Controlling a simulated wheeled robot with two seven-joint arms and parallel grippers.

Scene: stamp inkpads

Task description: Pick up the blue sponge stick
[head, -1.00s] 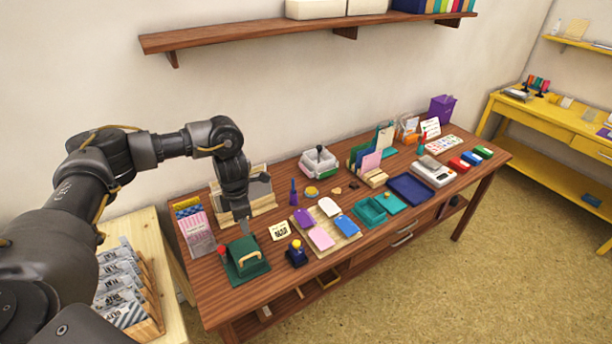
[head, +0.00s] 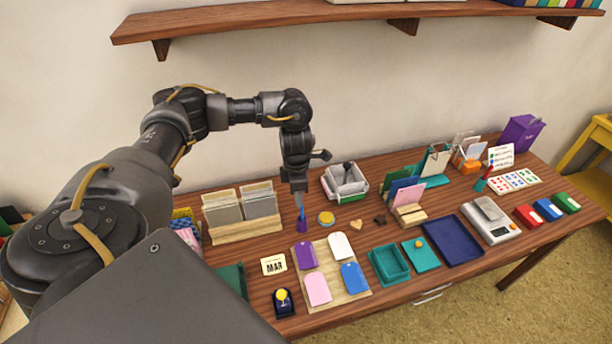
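The sponge stick (head: 301,211) stands upright on the wooden table, left of a round yellow-topped tin. Its upper part looks blue and its wider lower part purple. My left gripper (head: 299,191) points straight down over it, with the fingers at or just above its top. The fingers are small and seen edge-on, so I cannot tell whether they touch the stick or how far apart they are. My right gripper is not in view.
Wooden card racks (head: 241,226) stand close behind on the left. A white tray with a dark-handled tool (head: 346,183) is behind on the right. A board with coloured tags (head: 325,297) lies in front. A wall shelf (head: 290,18) runs above my arm.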

